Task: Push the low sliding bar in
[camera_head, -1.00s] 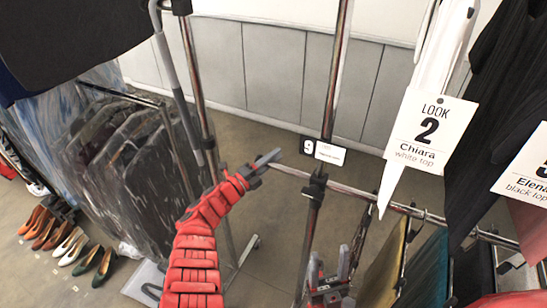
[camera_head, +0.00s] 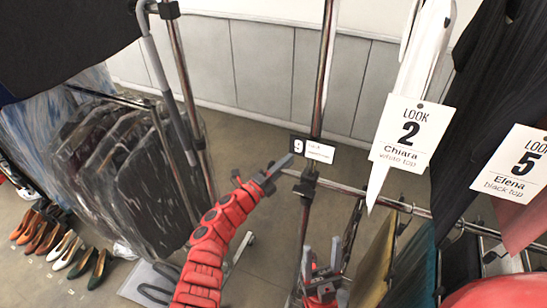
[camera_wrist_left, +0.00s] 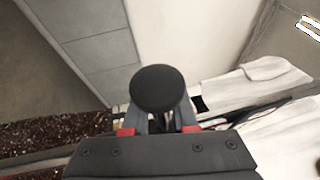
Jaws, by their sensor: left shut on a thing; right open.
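The low sliding bar (camera_head: 375,198) is a thin chrome rail. It passes a dark clamp (camera_head: 307,184) on the upright post and runs to the right, with a short end sticking out left of the post. My left gripper (camera_head: 280,167) is at that left end, just beside the post. In the left wrist view, a round black knob (camera_wrist_left: 157,88) sits between its fingers, and the gripper is shut on it. The rail behind the knob is mostly hidden. My right gripper (camera_head: 322,265) is open and empty, low in front of the post's lower part.
A number 9 label (camera_head: 313,148) is on the post above the bar. A white top with a Look 2 tag (camera_head: 412,134) and dark clothes hang at right. Dark garments (camera_head: 135,165) hang on a rack at left, with several shoes (camera_head: 60,245) on the floor.

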